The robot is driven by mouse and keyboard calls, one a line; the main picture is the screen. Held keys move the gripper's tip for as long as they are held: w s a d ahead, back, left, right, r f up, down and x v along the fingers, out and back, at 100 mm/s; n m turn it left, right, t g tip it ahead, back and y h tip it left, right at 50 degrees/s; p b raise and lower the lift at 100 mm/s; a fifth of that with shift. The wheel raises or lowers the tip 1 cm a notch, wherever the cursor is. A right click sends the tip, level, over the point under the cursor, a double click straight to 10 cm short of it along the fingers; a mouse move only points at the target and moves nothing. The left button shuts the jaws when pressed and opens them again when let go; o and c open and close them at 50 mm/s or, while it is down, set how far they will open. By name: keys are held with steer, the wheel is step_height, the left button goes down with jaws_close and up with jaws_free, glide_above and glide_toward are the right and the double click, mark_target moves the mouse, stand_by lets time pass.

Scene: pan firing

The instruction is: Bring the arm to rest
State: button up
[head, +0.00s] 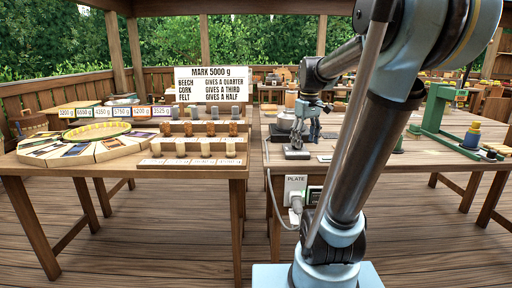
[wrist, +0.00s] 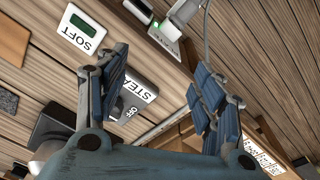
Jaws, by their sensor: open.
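My arm rises from its base at the lower right, bends at the top right and reaches back over the right table (head: 345,160). My gripper (head: 308,130) hangs above that table, fingers downward. In the wrist view my gripper (wrist: 160,92) has its two blue-padded fingers wide apart with nothing held between them. A grey box (wrist: 138,92) with a partly hidden label beginning "STEA" and an "OFF" mark lies beyond the left finger. A white "SOFT" box (wrist: 82,28) with a green display is near it.
A socket marked PLATE (head: 296,184), with a plug and cable, is on the right table's front. A sign (head: 211,85) stands behind. A green stand (head: 436,115) is at right.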

steer(key=s+f+m+t, duration=0.1)
steer(key=s+f+m, duration=0.4)
steer(key=s+f, duration=1.3)
steer(key=shift+s+f+m, duration=0.15)
steer(key=shift+s+m, duration=0.15)
steer(key=shift+s, duration=0.6)
